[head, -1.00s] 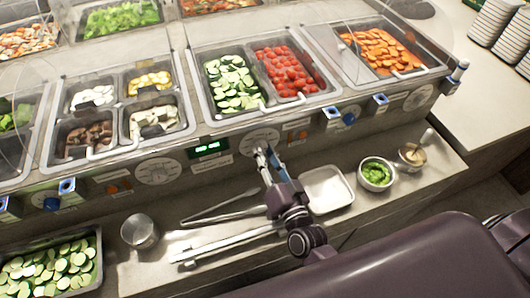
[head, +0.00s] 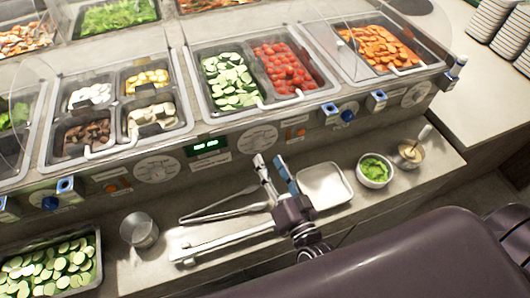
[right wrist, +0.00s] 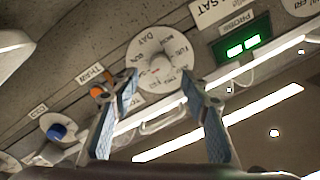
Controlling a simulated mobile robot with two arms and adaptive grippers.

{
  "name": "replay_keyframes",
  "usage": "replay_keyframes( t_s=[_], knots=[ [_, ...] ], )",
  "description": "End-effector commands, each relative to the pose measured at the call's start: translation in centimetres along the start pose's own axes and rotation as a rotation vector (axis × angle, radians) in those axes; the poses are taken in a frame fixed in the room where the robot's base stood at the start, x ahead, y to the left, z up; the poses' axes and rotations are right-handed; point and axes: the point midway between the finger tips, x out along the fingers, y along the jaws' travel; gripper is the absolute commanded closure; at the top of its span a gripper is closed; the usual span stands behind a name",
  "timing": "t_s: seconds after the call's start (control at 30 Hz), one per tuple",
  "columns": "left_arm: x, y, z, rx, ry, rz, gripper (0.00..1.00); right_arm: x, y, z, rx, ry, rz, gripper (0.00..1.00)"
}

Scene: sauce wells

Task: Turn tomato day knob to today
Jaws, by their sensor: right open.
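The tomato well (head: 285,68) holds red tomato pieces and sits right of the cucumber well. Below it on the slanted front panel is a round white day dial (head: 258,138). In the right wrist view the dial (right wrist: 160,58) appears rotated, with day letters around its rim and a pale central knob (right wrist: 160,66). Its exact setting is too small to read. My right gripper (head: 270,160) is open and empty, just below and in front of the dial. In the right wrist view its blue-padded fingertips (right wrist: 160,82) stand apart on either side of the knob. My left gripper is out of view.
A green display (right wrist: 243,46) and a "SAT" label (right wrist: 213,10) are beside the dial. Tongs (head: 222,206), a white tray (head: 325,186) and a bowl of greens (head: 375,170) stand on the shelf below.

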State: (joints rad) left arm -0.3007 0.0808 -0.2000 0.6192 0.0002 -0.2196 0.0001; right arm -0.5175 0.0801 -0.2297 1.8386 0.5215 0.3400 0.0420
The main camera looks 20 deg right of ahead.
Motion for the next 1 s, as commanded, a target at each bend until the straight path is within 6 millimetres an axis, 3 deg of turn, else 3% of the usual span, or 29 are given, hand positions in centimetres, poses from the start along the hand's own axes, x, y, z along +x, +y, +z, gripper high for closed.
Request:
replay_keyframes(
  t_s=[0.2, 0.4, 1.0],
  knots=[
    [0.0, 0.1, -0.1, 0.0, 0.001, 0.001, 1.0, -4.4, 0.0, 0.0, -0.001, -0.003, -0.001, 0.58],
    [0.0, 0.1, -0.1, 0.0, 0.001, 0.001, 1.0, -6.5, 0.0, 0.0, 0.0, 0.0, -0.001, 0.58],
    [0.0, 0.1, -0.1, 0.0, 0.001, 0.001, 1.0, -6.9, -0.1, 0.0, 0.0, 0.001, -0.001, 0.58]
  ],
)
